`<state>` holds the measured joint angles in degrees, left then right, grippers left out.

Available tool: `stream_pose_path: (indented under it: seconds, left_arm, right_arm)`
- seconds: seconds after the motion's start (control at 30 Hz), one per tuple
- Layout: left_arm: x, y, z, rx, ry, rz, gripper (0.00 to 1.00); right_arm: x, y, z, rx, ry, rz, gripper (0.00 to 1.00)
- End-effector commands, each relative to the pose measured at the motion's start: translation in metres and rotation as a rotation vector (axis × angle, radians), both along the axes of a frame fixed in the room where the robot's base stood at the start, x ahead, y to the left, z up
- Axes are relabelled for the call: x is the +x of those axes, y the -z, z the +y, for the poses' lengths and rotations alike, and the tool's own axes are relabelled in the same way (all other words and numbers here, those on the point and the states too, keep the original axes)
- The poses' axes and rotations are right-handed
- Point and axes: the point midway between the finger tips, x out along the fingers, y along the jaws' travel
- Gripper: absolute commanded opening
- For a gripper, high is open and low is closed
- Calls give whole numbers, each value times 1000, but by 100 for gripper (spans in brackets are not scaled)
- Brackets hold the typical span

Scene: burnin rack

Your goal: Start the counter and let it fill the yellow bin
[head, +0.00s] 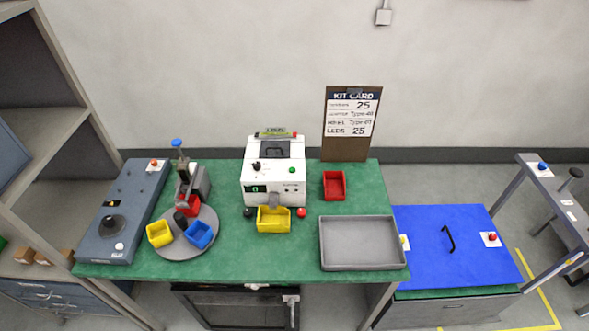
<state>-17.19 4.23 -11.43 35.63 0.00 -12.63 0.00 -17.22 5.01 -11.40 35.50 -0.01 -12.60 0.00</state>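The counter (272,175) is a white box at the back middle of the green table. Its front has a small green display, a dark knob and a green button (292,170). A red knob sits low at its right front corner. A yellow bin (273,219) stands right at the counter's front, below its face; its inside is too small to read. A second yellow bin (159,234) sits on the round grey turntable at the left. Neither of my grippers shows in the head view.
A grey turntable (186,245) also holds a blue bin (198,235) and a red bin. A red bin (334,185), grey tray (362,243) and kit card (351,120) are at the right. A blue-grey unit (123,212) lines the left edge. Green tabletop is clear along the front middle.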

Motion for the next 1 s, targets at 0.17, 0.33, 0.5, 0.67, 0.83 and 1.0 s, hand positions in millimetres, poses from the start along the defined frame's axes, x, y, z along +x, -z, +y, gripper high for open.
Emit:
stream_pose_path:
  seconds: [0.17,0.33,0.5,0.67,0.83,1.0]
  left_arm:
    - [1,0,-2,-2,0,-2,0]
    - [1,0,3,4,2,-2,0]
    - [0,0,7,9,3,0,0]
    - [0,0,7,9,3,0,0]
    - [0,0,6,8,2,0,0]
    - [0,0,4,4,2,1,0]
  right_arm:
    - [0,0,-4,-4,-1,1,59]
    - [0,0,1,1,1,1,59]
    - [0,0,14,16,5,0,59]
    - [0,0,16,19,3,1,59]
    - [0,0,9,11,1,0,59]
    - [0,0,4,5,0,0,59]
